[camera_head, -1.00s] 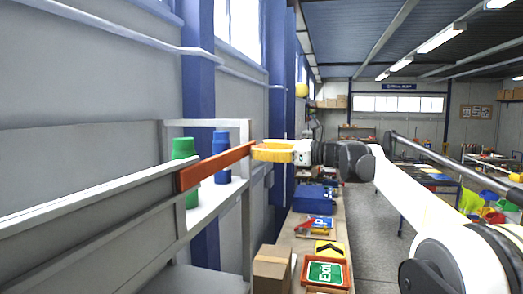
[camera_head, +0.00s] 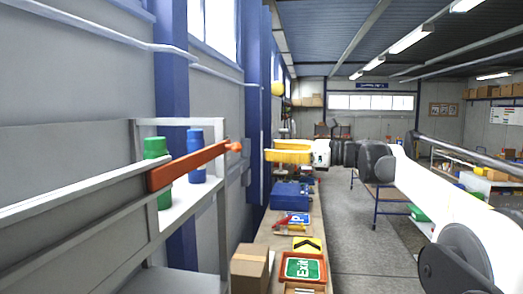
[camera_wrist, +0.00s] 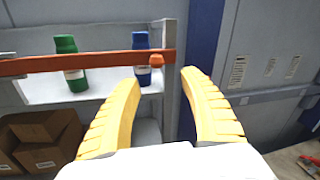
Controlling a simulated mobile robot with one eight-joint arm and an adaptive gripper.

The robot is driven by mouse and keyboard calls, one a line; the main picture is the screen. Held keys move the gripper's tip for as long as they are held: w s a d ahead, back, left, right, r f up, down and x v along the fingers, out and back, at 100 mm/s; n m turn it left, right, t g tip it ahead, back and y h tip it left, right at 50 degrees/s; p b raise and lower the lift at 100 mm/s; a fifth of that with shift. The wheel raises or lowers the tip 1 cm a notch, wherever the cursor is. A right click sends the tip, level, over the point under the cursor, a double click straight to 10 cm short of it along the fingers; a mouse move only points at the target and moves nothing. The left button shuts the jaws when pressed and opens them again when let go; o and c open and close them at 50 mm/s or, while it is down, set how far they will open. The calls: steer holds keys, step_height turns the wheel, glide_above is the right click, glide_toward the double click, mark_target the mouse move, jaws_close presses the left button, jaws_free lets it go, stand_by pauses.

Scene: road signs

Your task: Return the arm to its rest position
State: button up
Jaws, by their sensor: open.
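My gripper (camera_head: 268,154) has yellow fingers and is open and empty in the head view. It is to the right of the knob-ended tip of an orange-red bar (camera_head: 190,165), with a visible gap between them. In the wrist view my gripper (camera_wrist: 160,79) has its two fingers spread apart. The orange-red bar (camera_wrist: 100,63) runs across the picture just beyond the fingertips, with nothing between the fingers. My arm stretches forward along the right of the head view.
A white shelf (camera_head: 192,208) behind the bar holds a green bottle (camera_head: 155,147) and a blue bottle (camera_head: 196,140). A bench (camera_head: 262,238) below carries a green Exit sign (camera_head: 303,268), a cardboard box (camera_head: 250,268) and a blue toolbox (camera_head: 290,195). Grey floor (camera_head: 355,245) lies open to the right.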

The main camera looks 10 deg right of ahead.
steer(key=shift+s+d, duration=0.1)
steer(key=shift+d, duration=0.05)
steer(key=s+a+f+n+g+h+b, duration=0.1)
steer(key=s+a+f+n+h+b, duration=0.15)
steer(key=s+f+b, duration=0.6)
steer(key=s+a+f+n+g+h+b, duration=0.1)
steer(key=s+a+f+n+h+b, duration=0.2)
steer(key=f, duration=1.1)
steer(key=s+a+f+n+h+b, duration=0.1)
steer(key=s+a+f+n+b, duration=0.15)
steer(key=s+f+b, duration=0.5)
steer(key=s+d+f+n+h+b, duration=0.3)
steer(key=s+f+b, duration=0.3)
steer(key=f, duration=0.9)
steer(key=s+d+f+n+h+b, duration=0.3)
steer(key=s+f+n+b, duration=0.3)
steer(key=f, duration=1)
steer(key=s+d+f+n+h+b, duration=0.3)
steer(key=s+f+n+b, duration=0.2)
steer(key=f, duration=1)
steer(key=s+b, duration=0.2)
steer(key=b, duration=0.2)
steer(key=shift+s+d+f, duration=0.15)
